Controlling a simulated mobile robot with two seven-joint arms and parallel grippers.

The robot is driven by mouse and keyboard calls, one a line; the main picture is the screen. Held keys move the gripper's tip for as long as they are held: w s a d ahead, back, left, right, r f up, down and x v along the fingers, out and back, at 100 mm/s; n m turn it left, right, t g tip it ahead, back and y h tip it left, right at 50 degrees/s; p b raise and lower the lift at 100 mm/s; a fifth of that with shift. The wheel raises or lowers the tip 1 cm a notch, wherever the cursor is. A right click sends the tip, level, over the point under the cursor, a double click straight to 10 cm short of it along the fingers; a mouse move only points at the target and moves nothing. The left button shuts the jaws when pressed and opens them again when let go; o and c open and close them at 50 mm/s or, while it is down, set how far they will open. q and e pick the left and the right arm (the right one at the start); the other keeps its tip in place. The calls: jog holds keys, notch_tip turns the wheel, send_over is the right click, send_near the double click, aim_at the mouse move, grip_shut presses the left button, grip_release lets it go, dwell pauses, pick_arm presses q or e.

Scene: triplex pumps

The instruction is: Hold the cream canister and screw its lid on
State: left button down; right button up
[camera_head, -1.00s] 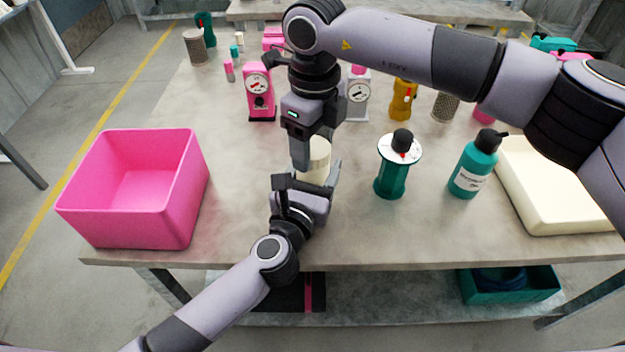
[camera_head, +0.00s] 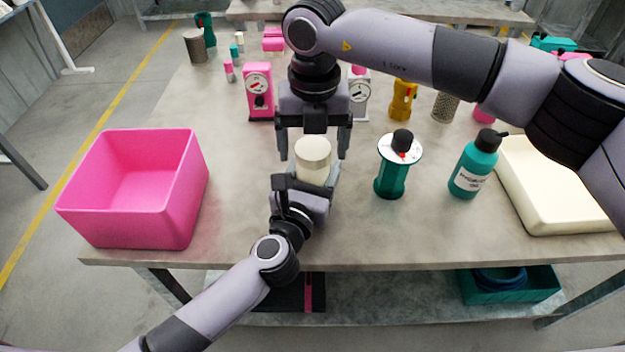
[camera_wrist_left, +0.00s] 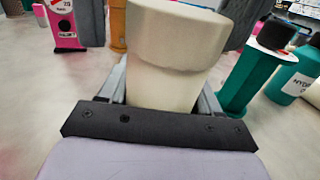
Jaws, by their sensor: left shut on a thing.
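The cream canister (camera_head: 312,176) stands upright at the table's front middle, with its wider cream lid (camera_head: 313,151) on top. In the left wrist view the lid (camera_wrist_left: 176,35) sits on the canister's narrower body (camera_wrist_left: 163,87); I cannot tell how tight it is. My left gripper (camera_head: 312,182) is shut around the body from the front. My right gripper (camera_head: 313,155) points down over the lid. Its two fingers are spread, one on each side of the lid, with a visible gap in the head view.
A pink bin (camera_head: 130,215) stands on the left. A green reel-shaped object (camera_head: 391,181), a green bottle (camera_head: 472,168) and a cream tray (camera_head: 560,205) stand to the right. Pink (camera_head: 259,92) and white (camera_head: 358,95) gauge boxes and a yellow object (camera_head: 403,99) stand behind.

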pick_arm(q)
jog(key=shift+f, duration=0.1)
pick_arm(e)
jog(key=shift+r, duration=2.25)
jog(key=shift+c, duration=0.5)
jog(key=n, duration=0.2)
jog(key=r+n, duration=0.1)
jog(key=n, duration=0.5)
jog(key=shift+r+n, duration=0.4)
jog(key=n, duration=0.2)
jog(key=r+n, duration=0.1)
jog(key=n, duration=0.1)
jog(key=shift+n, duration=0.3)
jog(key=n, duration=0.4)
jog(key=shift+r, duration=0.35)
